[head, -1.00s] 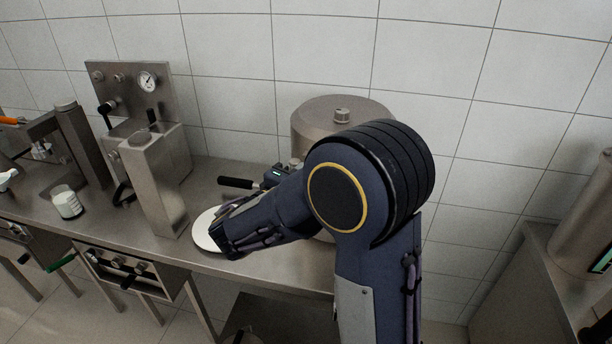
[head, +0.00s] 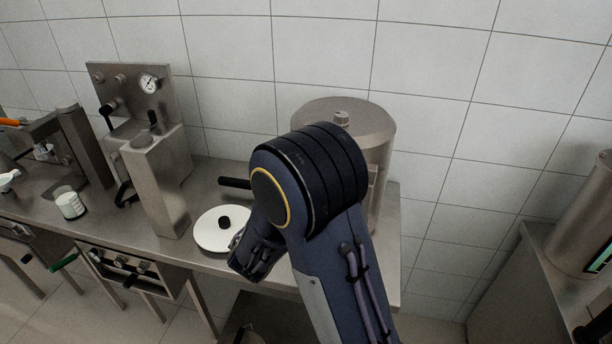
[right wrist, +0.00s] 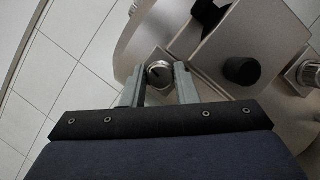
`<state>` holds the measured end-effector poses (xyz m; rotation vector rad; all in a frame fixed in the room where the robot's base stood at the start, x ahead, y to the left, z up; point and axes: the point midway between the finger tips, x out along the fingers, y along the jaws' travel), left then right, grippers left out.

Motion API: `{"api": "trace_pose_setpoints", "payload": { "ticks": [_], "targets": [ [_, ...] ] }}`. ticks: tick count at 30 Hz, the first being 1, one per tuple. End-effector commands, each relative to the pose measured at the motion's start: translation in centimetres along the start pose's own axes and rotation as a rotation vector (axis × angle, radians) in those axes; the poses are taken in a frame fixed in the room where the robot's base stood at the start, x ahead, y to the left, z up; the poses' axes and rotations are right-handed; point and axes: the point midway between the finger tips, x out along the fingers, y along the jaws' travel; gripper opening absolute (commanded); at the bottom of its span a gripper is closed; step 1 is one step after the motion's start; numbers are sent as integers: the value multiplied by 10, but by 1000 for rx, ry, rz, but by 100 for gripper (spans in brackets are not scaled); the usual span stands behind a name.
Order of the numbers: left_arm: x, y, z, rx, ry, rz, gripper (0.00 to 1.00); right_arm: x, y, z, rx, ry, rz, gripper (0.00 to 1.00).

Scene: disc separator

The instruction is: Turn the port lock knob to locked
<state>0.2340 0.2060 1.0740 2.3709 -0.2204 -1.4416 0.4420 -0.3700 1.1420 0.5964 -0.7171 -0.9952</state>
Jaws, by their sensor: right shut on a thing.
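In the right wrist view, a small round metal knob (right wrist: 160,73) with a dark mark on its face sits on the steel machine (right wrist: 155,28); it appears to be the port lock knob. My right gripper (right wrist: 161,77) has one finger on each side of it and is shut on it. I cannot read a locked or unlocked label. In the head view the machine is the large steel drum (head: 345,112) against the wall; my right arm hides its front, the knob and the right gripper. My left gripper is not in view.
A black round knob (right wrist: 242,71) and a square metal fitting (right wrist: 308,75) are right of the gripped knob. A black handle (head: 235,183) sticks out left of the drum. A white disc with a black knob (head: 208,240) lies on the steel bench. A gauge panel (head: 130,85) stands left.

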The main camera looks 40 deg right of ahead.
Motion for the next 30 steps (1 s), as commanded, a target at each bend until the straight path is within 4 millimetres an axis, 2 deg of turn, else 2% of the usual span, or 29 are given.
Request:
{"api": "trace_pose_setpoints", "payload": {
  "ticks": [17, 18, 20, 30],
  "targets": [
    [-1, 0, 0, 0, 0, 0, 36, -1, -2, -1, -34, 6, 10, 4],
    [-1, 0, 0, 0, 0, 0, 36, -1, -2, -1, -34, 6, 10, 29],
    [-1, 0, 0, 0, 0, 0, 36, -1, -2, -1, -33, 5, 10, 36],
    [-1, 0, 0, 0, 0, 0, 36, 0, -1, 0, -31, 2, 10, 36]
  ]
}}
